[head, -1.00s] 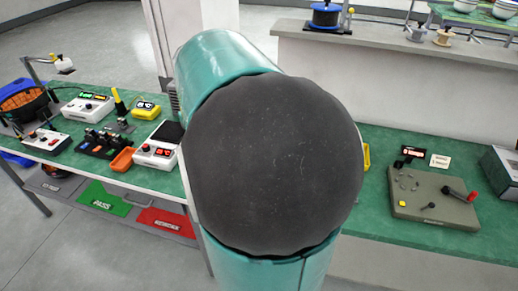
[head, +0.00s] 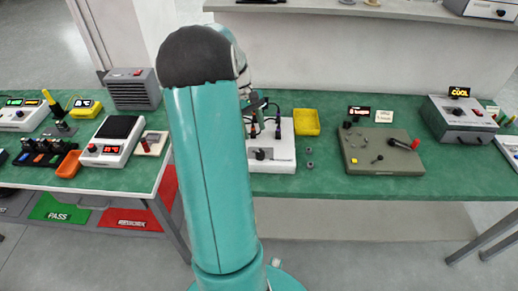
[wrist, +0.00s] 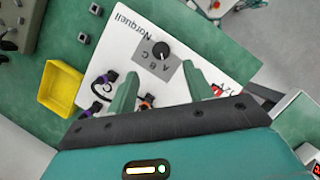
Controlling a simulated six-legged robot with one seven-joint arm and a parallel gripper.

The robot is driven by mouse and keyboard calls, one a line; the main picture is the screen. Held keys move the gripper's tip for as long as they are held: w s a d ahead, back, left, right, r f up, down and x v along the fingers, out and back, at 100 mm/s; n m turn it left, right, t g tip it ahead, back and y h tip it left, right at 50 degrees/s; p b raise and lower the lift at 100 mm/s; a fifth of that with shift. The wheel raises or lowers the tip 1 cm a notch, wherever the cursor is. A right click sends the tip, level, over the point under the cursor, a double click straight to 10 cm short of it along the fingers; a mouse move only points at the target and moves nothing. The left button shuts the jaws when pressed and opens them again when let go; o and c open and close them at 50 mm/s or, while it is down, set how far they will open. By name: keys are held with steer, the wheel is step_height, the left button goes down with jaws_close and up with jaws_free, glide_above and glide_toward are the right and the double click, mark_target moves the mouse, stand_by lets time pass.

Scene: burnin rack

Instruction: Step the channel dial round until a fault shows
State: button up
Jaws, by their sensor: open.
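The channel dial is a round black knob (wrist: 160,50) on a grey patch lettered A, B, C. It is on a white unit marked Norquell (wrist: 205,32), and the dial also shows in the head view (head: 262,154). My gripper (wrist: 161,77) is open, its two green fingers apart over the unit, with the dial beyond and roughly between their tips, not held. Plugs with dark leads (wrist: 104,84) stand on the unit, partly behind the gripper. A red part (wrist: 217,90) shows beside the right finger. My arm hides part of the unit in the head view. I cannot read any fault sign.
A yellow tray (head: 307,122) and small grey nuts (head: 309,152) lie right of the unit. A scale (head: 113,140) stands left.

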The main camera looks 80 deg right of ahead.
mark_target(260, 153)
steer(key=x, duration=0.8)
steer(key=shift+f, duration=0.3)
steer(key=shift+c, duration=0.2)
steer(key=c, duration=0.9)
